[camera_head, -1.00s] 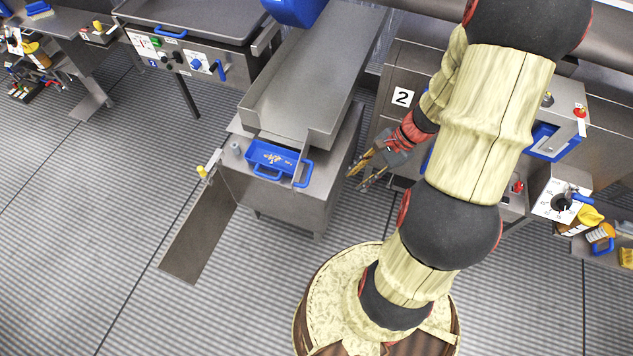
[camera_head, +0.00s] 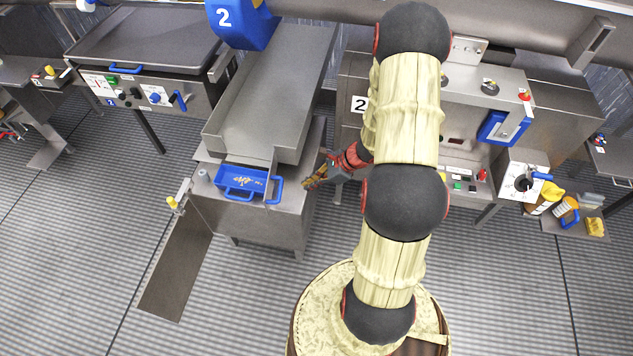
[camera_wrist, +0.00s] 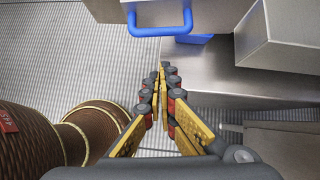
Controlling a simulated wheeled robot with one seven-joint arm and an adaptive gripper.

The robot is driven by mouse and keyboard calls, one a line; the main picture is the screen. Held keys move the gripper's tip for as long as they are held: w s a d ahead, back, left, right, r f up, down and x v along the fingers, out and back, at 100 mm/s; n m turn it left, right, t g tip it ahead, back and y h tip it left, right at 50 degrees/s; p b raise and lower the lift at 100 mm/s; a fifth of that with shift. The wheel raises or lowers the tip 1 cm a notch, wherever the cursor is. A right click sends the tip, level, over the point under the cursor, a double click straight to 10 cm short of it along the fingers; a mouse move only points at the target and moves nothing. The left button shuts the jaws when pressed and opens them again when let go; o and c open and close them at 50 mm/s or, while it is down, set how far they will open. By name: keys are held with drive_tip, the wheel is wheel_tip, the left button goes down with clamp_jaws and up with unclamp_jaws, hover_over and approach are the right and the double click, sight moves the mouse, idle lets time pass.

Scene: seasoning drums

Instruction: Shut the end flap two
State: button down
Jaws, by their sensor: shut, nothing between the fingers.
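The end flap (camera_head: 270,172) is a narrow grey metal plate at the front right corner of the trough (camera_head: 262,95). It stands out from the trough's end, swung open, with a blue handle (camera_head: 277,190) on it. In the wrist view the handle (camera_wrist: 160,30) is at the top, ahead of the fingertips and apart from them. My gripper (camera_head: 308,184) is to the right of the handle, near the cabinet's right edge. In the wrist view my gripper (camera_wrist: 160,78) has its yellow-padded fingers together, with nothing between them.
A blue tray (camera_head: 240,182) with small bits in it sits below the trough's end, left of the flap. A long metal panel (camera_head: 175,275) hangs at the cabinet's left. A machine marked 2 (camera_head: 360,104) stands close on the right. Floor in front is clear.

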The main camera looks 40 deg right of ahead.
drive_tip(key=w+a+f+b, duration=0.1)
drive_tip(key=w+a+f, duration=0.2)
drive_tip(key=w+a, duration=0.1)
drive_tip(key=shift+w+a+f, duration=0.15)
drive_tip(key=shift+a+f, duration=0.1)
drive_tip(key=shift+f, duration=0.05)
drive_tip(key=shift+a, duration=0.1)
